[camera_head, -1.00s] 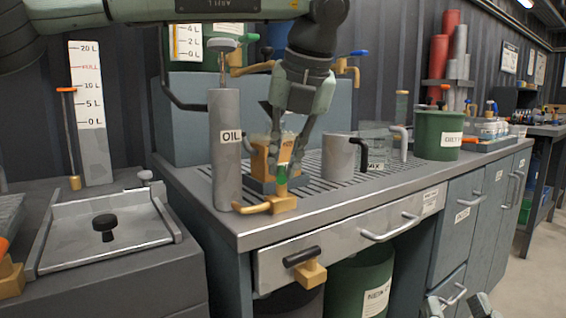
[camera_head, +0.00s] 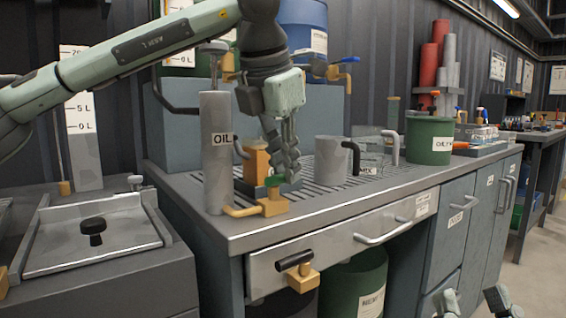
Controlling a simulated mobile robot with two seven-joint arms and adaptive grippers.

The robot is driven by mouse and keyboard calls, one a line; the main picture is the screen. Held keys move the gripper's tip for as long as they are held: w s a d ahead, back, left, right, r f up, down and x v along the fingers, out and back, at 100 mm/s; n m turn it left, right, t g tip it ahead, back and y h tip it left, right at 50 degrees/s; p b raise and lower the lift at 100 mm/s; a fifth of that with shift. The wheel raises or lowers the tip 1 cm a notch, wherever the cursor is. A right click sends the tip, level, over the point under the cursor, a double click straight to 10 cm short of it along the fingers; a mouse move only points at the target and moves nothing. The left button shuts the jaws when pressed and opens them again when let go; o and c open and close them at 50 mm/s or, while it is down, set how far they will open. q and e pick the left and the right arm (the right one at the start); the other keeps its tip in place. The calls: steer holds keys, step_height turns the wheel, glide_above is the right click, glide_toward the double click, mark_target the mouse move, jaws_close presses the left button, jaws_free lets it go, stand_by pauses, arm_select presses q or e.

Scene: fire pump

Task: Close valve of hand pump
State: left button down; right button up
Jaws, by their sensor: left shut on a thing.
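The hand pump is a grey upright cylinder marked OIL (camera_head: 218,160) at the left end of the grey bench. A brass valve (camera_head: 272,205) sits at its foot, joined to it by a brass pipe. My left gripper (camera_head: 288,172) reaches down from above, just behind and right of the valve. An orange-brown block (camera_head: 256,160) stands beside the fingers. My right gripper (camera_head: 473,303) is low at the bottom right, its fingers apart and empty.
A grey mug (camera_head: 331,160) with a black handle and a clear jug (camera_head: 370,154) stand right of my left gripper. A green bin (camera_head: 429,139) is farther right. A brass tap with black handle (camera_head: 295,262) is on the bench front.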

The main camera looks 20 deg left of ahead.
arm_select(q)
steer(key=shift+d+m, duration=0.1)
steer(key=shift+m, duration=0.5)
steer(key=shift+s+h, duration=0.1)
steer(key=shift+h, duration=0.2)
steer(key=c, duration=1.5)
jaws_free()
steer(key=shift+r, duration=0.1)
steer(key=v, duration=1.2)
